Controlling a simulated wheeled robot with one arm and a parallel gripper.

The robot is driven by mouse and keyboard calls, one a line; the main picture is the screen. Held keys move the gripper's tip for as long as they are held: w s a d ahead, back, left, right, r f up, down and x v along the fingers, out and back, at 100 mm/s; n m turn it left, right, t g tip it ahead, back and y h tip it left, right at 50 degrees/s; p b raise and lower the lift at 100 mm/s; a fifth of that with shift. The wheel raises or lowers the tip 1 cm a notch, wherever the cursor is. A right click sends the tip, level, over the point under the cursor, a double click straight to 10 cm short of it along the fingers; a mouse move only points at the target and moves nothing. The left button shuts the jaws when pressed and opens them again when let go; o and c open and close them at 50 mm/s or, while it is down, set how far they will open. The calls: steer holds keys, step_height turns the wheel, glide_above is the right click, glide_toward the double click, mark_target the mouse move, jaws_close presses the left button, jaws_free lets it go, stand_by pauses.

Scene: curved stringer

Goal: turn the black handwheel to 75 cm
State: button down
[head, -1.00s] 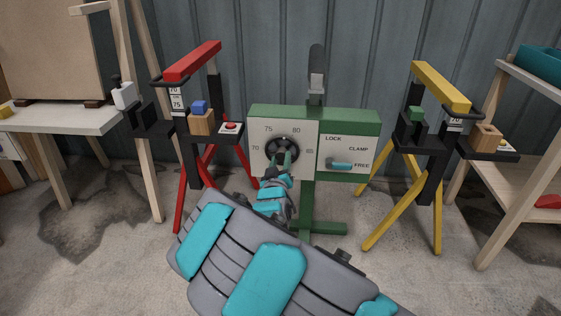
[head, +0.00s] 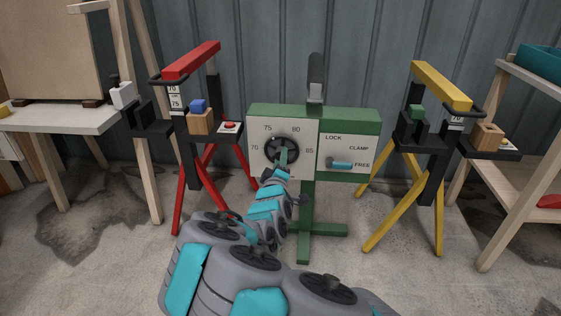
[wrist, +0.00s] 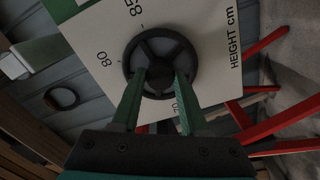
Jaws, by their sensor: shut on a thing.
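The black handwheel (head: 282,150) is on the white dial face of the green stand, with the marks 70, 75, 80 and 85 around it. My gripper (wrist: 167,80) is at the wheel, its two green fingers shut on its spoke or hub area; exactly which part is hard to tell. In the wrist view the handwheel (wrist: 160,42) fills the middle, with its rim and spokes in sight and "HEIGHT cm" at its right. In the head view my gripper (head: 284,157) covers the wheel's lower part. I cannot make out a pointer on the wheel.
A teal-handled lever (head: 341,165) points at FREE, on a panel also marked LOCK and CLAMP. A red trestle (head: 193,61) stands at left and a yellow trestle (head: 440,86) at right. A white table (head: 62,118) is far left; a wooden shelf (head: 505,105) is far right.

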stand_by(0.4)
steer(key=shift+c, duration=2.1)
jaws_free()
steer(key=shift+s, duration=0.15)
steer(key=s, duration=0.7)
steer(key=shift+s+a, duration=0.2)
steer(key=shift+s, duration=0.05)
